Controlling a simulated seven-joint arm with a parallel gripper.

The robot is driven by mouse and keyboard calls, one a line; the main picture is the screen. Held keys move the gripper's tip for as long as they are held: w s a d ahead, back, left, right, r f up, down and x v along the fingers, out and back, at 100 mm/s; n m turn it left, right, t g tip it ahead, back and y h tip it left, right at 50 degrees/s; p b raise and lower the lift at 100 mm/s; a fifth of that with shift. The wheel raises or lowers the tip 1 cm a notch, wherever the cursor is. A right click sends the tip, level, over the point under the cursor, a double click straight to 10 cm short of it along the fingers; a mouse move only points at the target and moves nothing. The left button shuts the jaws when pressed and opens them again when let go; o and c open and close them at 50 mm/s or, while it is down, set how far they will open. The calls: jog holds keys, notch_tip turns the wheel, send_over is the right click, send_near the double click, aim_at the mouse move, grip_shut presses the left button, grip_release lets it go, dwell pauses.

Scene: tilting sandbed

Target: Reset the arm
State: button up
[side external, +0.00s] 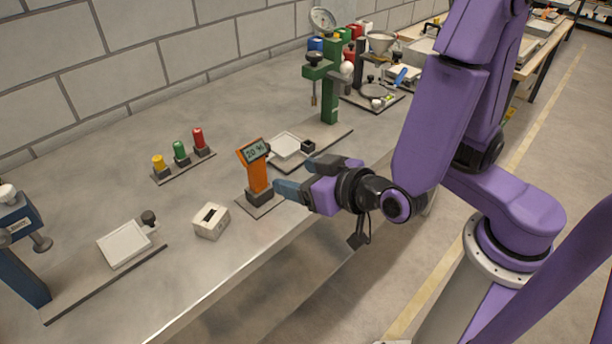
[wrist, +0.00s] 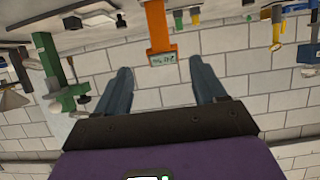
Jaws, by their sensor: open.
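My purple gripper (side external: 292,176) is open, with its two blue-grey fingers apart and nothing between them. It is held out over the front part of the grey bench (side external: 215,258), pointing left. In the wrist view its fingers (wrist: 160,72) stand apart on either side of an orange display device (wrist: 158,28), which appears upside down. In the side view the orange device (side external: 257,172) stands upright on a small dark base, left of and close to the fingertips. I cannot tell whether they touch it.
A green stand (side external: 329,95) with a white tray (side external: 284,146) is behind my gripper. A white slotted box (side external: 211,221), coloured posts (side external: 180,152) and a blue stand (side external: 25,260) are to the left. A block wall (side external: 110,60) closes the back. Bare bench lies between these.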

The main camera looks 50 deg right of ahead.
jog(key=shift+s+r, duration=0.15)
jog(key=shift+s, duration=0.35)
